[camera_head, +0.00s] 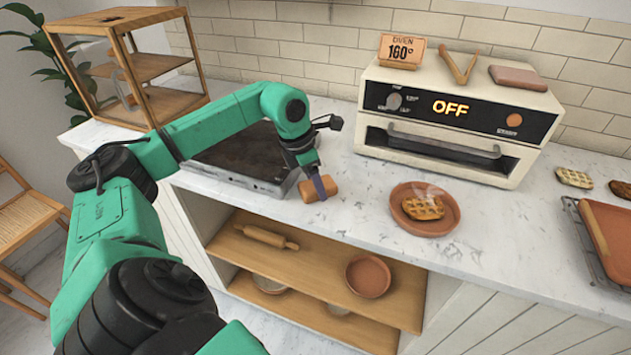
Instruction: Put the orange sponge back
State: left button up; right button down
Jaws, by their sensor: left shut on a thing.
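An orange sponge (312,188) is at the front of the white marble counter (350,225), to the right of the dark griddle. My left gripper (319,186) comes down on it from above and is shut on it. The sponge is at or just above the counter top; I cannot tell if it touches. My right gripper is not in view.
The griddle (245,155) lies left of the sponge. A brown plate with a steaming waffle (423,207) is to the right. The oven (455,120), showing OFF, stands behind. A wooden cabinet (150,100) is at back left. Open shelves (325,275) are below.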

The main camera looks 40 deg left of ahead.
pick_arm(q)
jog(key=shift+d, duration=0.1)
jog(key=shift+f, duration=0.15)
jog(key=o, duration=1.3)
jog(key=shift+r, duration=0.2)
jog(key=v, duration=1.2)
jog(key=shift+p, duration=0.35)
